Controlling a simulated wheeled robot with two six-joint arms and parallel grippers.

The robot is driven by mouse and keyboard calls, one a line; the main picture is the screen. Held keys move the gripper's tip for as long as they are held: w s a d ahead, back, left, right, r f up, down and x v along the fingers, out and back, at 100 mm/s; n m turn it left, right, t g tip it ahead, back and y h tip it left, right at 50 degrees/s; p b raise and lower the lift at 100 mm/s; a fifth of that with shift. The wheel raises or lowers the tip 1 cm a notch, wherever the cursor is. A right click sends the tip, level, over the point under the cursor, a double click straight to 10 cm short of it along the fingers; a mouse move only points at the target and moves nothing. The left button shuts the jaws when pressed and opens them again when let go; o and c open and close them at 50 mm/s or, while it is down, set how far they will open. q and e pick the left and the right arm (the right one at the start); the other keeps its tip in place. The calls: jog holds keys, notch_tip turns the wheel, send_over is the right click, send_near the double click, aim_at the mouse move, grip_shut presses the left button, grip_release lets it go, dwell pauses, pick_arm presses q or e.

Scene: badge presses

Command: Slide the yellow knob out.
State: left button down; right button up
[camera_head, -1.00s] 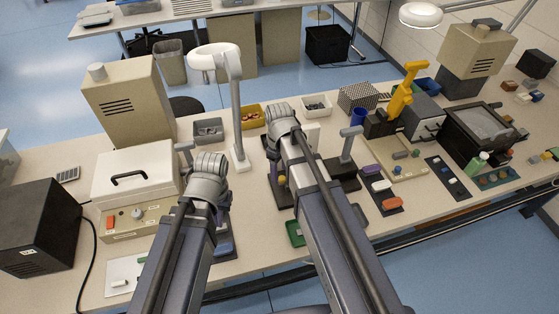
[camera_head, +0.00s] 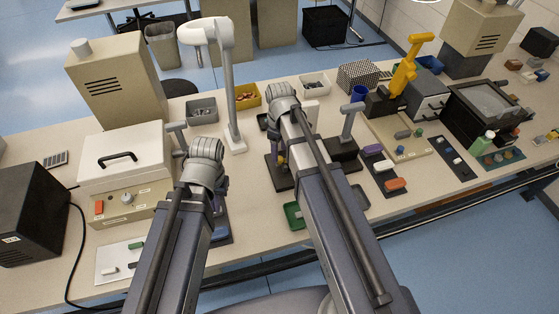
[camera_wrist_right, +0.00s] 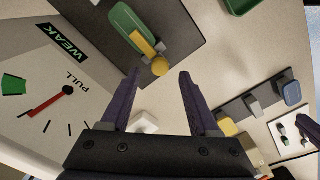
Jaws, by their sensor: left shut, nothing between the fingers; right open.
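The yellow knob (camera_wrist_right: 160,66) is a small round ball at the end of a yellow bar, beside a green part on a dark plate in the right wrist view. My right gripper (camera_wrist_right: 158,76) is open, with its dark purple fingertips on either side of the knob's line and the knob just at or beyond the tips. I cannot tell the depth gap; nothing is held. In the head view the knob (camera_head: 281,161) shows as a small yellow spot beneath my right wrist. My left gripper (camera_head: 220,188) is mostly hidden by its own arm, left of the knob's plate, and is shut and empty.
A white dial (camera_wrist_right: 62,100) with a red needle, marked WEAK and PULL, stands close left of the right fingers. A dark press (camera_head: 344,148) stands right of my right arm. A white lamp post (camera_head: 232,105) stands between the arms at the back. A green tray (camera_head: 294,215) lies in front.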

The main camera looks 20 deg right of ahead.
aim_at(281, 164)
pick_arm(q)
jog(key=shift+f+b, duration=0.95)
jog(key=shift+f, duration=0.55)
pick_arm(e)
jog(key=shift+f, duration=1.55)
jog(key=shift+r, duration=0.1)
jog(key=shift+c, duration=0.4)
grip_shut()
